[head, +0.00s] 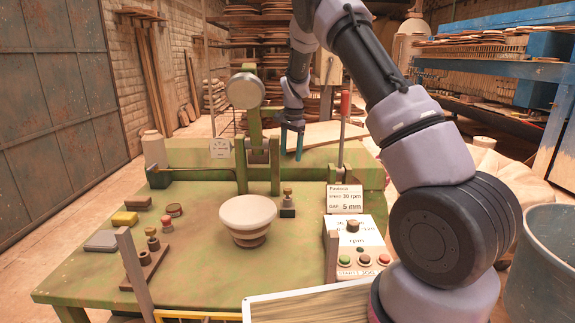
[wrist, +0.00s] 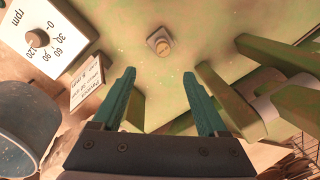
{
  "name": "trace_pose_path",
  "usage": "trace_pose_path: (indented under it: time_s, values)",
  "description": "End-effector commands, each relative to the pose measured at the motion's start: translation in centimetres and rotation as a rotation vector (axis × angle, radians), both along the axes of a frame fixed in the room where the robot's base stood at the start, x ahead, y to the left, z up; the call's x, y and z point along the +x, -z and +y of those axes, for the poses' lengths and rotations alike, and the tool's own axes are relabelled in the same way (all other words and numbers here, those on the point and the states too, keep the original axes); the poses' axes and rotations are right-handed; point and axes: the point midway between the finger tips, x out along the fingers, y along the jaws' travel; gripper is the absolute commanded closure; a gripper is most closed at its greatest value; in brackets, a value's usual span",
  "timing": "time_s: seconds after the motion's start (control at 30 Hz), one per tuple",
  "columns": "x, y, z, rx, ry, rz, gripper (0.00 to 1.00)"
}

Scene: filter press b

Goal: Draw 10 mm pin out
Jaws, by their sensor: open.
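A brass-knobbed pin (head: 288,191) stands upright in a small dark block (head: 288,211) on the green bench, right of the white bowl. In the wrist view the pin (wrist: 163,47) shows nearly end-on in its block, beyond the fingertips and about centred between them. No size marking is readable on any pin. My gripper (head: 291,156) is open and empty, pointing down behind and above the dark block; its teal fingers (wrist: 160,75) are apart and touch nothing visible.
Green posts with a roller (head: 245,90) stand just left of my gripper. A white bowl (head: 247,212) stands mid-bench. A thin upright rod (head: 344,125) and control box (head: 357,245) are to the right.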

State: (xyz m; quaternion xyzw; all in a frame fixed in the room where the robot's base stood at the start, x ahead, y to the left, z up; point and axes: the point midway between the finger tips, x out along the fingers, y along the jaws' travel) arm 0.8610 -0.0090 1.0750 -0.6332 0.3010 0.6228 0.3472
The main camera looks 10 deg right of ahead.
Motion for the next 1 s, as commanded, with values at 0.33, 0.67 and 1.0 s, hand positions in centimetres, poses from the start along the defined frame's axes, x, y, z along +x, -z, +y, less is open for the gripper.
trace_pose_path:
  time_s: [0.33, 0.67, 1.0]
  values:
    - [1.7, 5.9, 1.0, -0.052, 0.029, 0.045, 0.24]
    - [1.6, 10.9, 0.9, -0.052, 0.03, 0.049, 0.24]
    - [1.7, 15.6, 0.9, -0.052, 0.029, 0.045, 0.24]
